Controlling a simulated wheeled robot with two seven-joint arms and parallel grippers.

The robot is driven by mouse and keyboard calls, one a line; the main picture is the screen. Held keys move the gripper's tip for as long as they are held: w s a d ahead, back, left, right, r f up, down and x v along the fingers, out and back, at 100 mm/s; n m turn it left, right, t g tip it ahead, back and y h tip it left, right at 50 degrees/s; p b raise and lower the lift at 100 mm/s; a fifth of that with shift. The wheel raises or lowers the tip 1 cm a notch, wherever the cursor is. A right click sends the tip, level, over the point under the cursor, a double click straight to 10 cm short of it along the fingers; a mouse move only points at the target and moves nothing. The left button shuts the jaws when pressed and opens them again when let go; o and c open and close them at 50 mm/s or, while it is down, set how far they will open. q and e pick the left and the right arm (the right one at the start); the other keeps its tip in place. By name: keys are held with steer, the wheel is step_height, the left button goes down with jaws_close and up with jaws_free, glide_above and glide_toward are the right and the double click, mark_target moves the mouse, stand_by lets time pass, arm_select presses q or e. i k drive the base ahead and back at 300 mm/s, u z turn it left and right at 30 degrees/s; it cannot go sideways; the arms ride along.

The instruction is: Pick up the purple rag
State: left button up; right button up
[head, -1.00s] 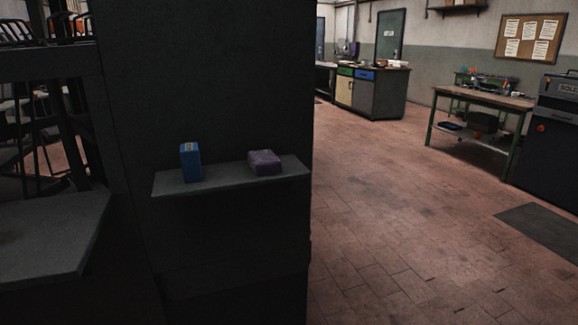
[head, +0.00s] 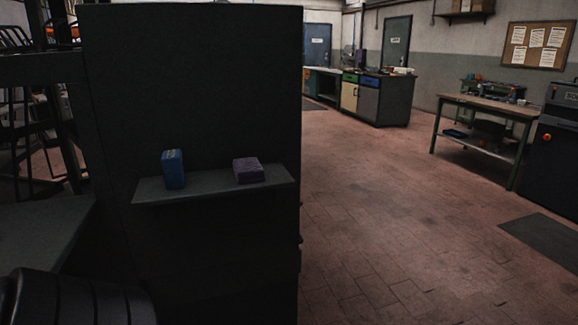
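The purple rag (head: 248,171) is a small folded block lying on the right half of a narrow grey shelf (head: 212,189). The shelf sticks out from the side of a tall dark cabinet (head: 200,90). A blue box (head: 173,169) stands upright on the same shelf, to the left of the rag and apart from it. Neither of my grippers shows in the head view. A dark ribbed part, which looks like my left arm, shows at the bottom left, well below and left of the shelf.
A grey tabletop (head: 45,232) lies at the left, beside the cabinet. The tiled floor (head: 390,220) to the right of the cabinet is open. A workbench (head: 487,105), a dark machine (head: 551,150) and a floor mat (head: 545,240) stand or lie farther right.

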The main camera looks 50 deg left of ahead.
mark_target(247, 171)
steer(key=i, duration=1)
steer(key=u, duration=0.5)
